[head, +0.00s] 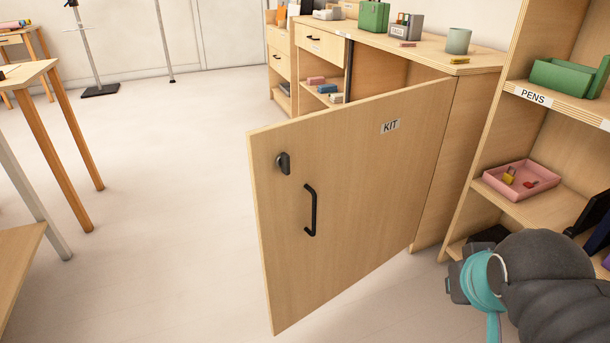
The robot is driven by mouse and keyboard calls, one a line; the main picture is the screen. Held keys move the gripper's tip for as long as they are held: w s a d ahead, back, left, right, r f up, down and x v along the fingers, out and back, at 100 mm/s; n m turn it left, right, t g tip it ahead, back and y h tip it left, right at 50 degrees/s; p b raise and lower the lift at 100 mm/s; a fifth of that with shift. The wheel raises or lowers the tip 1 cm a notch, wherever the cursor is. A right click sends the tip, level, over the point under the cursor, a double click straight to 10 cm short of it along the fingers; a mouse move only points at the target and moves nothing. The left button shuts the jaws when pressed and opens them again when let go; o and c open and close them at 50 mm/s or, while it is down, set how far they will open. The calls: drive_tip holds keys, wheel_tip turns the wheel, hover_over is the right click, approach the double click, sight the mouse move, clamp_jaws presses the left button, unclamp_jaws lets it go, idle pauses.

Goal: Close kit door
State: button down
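The kit door (355,205) is a light wood panel with a white KIT label, a black pull handle (310,210) and a dark lock (283,163). It stands wide open, swung out from the right end of the low wooden cabinet (440,55). Part of the cabinet's open interior shows above the door's top edge; the rest is hidden behind the door. My arm shows at the lower right, dark grey with a teal band, to the right of the door and apart from it. I cannot make out my gripper's fingers.
A tall shelf labelled PENS (533,96) stands close on the right, with a green bin (566,77) and a pink tray (521,180). Wooden tables (50,130) stand at left. The floor (180,180) left of the door is clear.

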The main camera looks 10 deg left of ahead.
drive_tip(key=w+r+n+t+b, duration=0.1)
drive_tip(key=w+r+n+t, duration=0.25)
drive_tip(key=w, duration=0.45)
drive_tip(key=w+r+n+t, duration=0.3)
drive_tip(key=w+r, duration=0.1)
drive_tip(key=w, duration=0.4)
drive_tip(key=w+a+r+n+t+y+b, duration=0.1)
drive_tip(key=w+a+r+n+t+y, duration=0.2)
drive_tip(key=w+a+n+y, duration=0.35)
drive_tip(key=n+g+y+b, duration=0.2)
drive_tip(key=n+g+y, duration=1)
drive_tip(key=n+g, duration=0.75)
approach(257, 178)
drive_tip(key=s+a+n+t, duration=0.3)
drive_tip(key=s, duration=0.2)
drive_tip(key=shift+w+a, duration=1.15)
drive_tip(key=shift+w, duration=0.05)
drive_tip(key=shift+w+a, duration=0.4)
drive_tip(key=shift+w, duration=0.05)
